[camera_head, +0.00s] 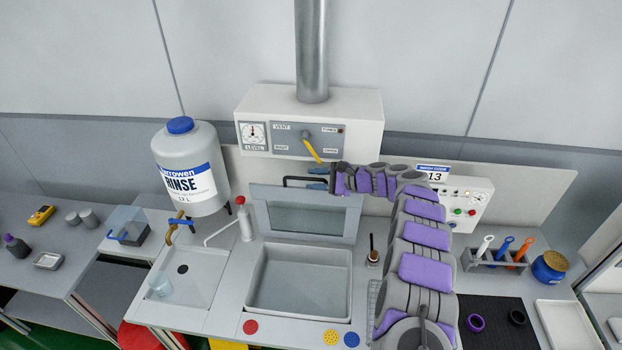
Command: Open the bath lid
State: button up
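The bath lid (262,215) is a grey framed panel with a glass window. It stands raised, close to upright, along the back edge of the bath (265,302), and the open basin shows in front of it. A dark bar handle (292,179) runs along the lid's top edge. My arm reaches up from the lower right, and my gripper (328,180) is at the right end of this handle, just below the vent panel. The fingers are small and partly hidden; I cannot tell whether they are open, shut or touching the handle.
The vent box (365,122) with a yellow lever (313,150) hangs just above my gripper. A rinse tank (190,150) stands left over a small sink (165,285). A control box (475,195) and a tool rack (485,262) are right of my arm.

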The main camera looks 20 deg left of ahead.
jog(key=shift+x, duration=0.95)
grip_shut()
